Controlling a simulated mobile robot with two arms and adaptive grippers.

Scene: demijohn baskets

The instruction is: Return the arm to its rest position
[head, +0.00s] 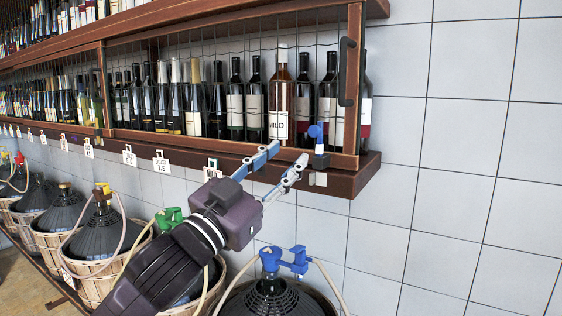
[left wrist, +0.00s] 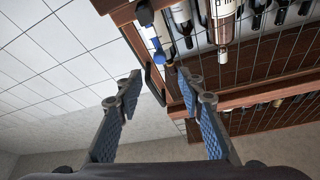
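My left arm reaches up from the bottom of the head view. Its left gripper (head: 291,156) is in front of the lower ledge of the wooden wine shelf (head: 345,178). The two fingers are apart with nothing between them. In the left wrist view the gripper (left wrist: 160,84) also shows open and empty, with bare wall and the shelf beyond it. A small blue tap-like piece (head: 317,132) stands on the ledge just right of the fingertips; it also shows in the left wrist view (left wrist: 155,38). I cannot tell how near the fingers are to the ledge. My right gripper is not in view.
Wine bottles (head: 254,100) stand behind wire mesh on the shelf. A black handle (head: 346,72) is at its right end. Below are demijohns in wicker baskets (head: 98,285), with hoses. A blue-capped demijohn (head: 272,300) is under my arm. The tiled wall (head: 450,130) at right is clear.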

